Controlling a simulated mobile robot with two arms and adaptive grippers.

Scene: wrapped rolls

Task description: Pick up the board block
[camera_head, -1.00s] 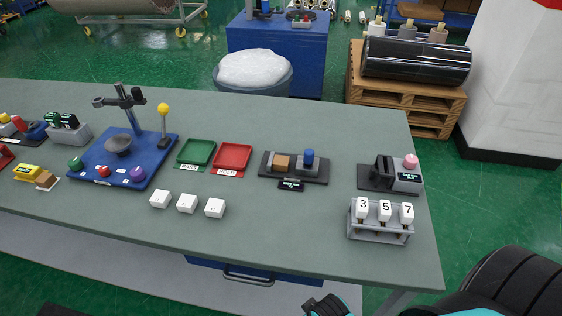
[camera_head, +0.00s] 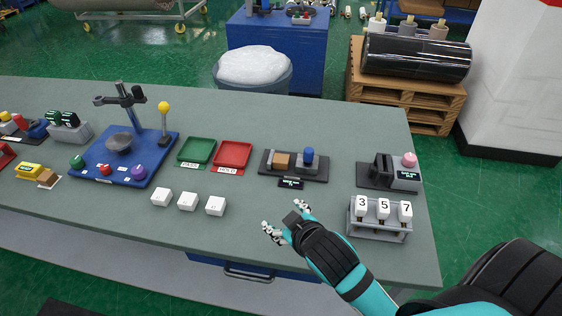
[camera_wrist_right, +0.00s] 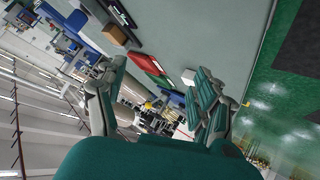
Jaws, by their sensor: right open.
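A tan-brown block (camera_head: 281,161) sits on a black fixture (camera_head: 317,178) with a blue-topped part at its right, right of the middle of the table. A brown block also shows near the top of the right wrist view (camera_wrist_right: 115,34). A smaller brown block (camera_head: 47,178) lies at the far left beside a yellow piece. I cannot tell from a label which one is the board block. My right gripper (camera_head: 287,218) is open and empty over the table's front edge, in front of the black fixture and apart from it. My left gripper is not in view.
Three white blocks (camera_head: 188,201) lie left of my right gripper. Green (camera_head: 196,150) and red (camera_head: 233,154) trays are behind them. A grey rack (camera_head: 377,232) with numbered pieces 3, 5, 7 stands to the right. A blue board (camera_head: 122,173) with a stand is at left.

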